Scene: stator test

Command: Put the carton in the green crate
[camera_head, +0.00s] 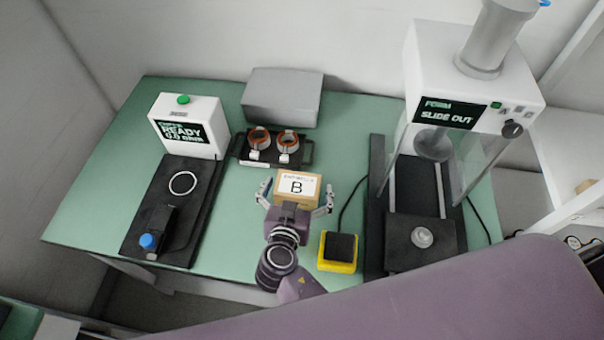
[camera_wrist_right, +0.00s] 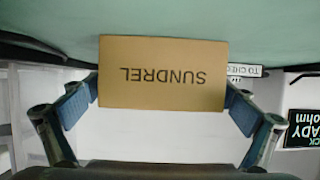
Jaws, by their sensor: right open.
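The carton (camera_head: 297,174) is a small tan box with a white label marked "B", on the green table near its middle. In the right wrist view the carton (camera_wrist_right: 162,90) shows the upside-down word "SUNDREL". My right gripper (camera_head: 297,191) is open, with one finger on each side of the carton. In the wrist view the blue-padded fingers of the gripper (camera_wrist_right: 160,96) flank the carton; whether either pad touches it I cannot tell. I cannot make out the green crate for sure. My left gripper is out of view.
A yellow box with a black top (camera_head: 338,266) stands right of my gripper, close to the forming press (camera_head: 428,243). A tray with copper-wound rings (camera_head: 257,160) sits behind the carton. A tester (camera_head: 187,140) and black fixture (camera_head: 160,205) are on the left.

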